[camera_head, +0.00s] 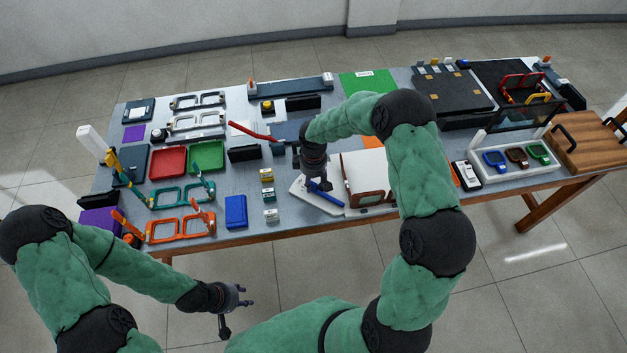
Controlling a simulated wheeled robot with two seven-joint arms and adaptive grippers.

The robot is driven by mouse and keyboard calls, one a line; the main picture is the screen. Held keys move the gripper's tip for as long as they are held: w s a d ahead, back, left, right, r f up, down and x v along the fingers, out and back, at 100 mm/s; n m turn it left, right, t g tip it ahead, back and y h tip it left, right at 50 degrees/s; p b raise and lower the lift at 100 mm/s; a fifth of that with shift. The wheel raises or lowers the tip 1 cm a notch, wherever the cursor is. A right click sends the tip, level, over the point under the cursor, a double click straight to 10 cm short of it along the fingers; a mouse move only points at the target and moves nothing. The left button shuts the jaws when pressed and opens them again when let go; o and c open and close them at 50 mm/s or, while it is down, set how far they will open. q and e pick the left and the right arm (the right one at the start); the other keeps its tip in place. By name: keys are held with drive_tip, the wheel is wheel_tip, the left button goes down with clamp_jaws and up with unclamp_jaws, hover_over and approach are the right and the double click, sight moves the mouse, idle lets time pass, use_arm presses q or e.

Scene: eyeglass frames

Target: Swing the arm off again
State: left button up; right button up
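My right gripper (313,178) points down over the middle of the table, at a white pad (316,203). A small blue piece (327,187) shows right at its fingertips; I cannot tell whether the fingers hold it. An orange eyeglass frame (180,229) and a teal one (182,194) stand at the left, with arms sticking up. My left gripper (246,295) is in front of the table, clear of it, with its fingers apart and empty.
A brown-edged case (367,199) stands right of the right gripper. A blue box (236,212) and small labelled blocks (268,194) lie to its left. A white tray (510,172) of coloured frames and a wooden box (585,145) fill the right end.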

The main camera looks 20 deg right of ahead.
wheel_tip(320, 180, up, 12)
idle(0.6)
idle(0.5)
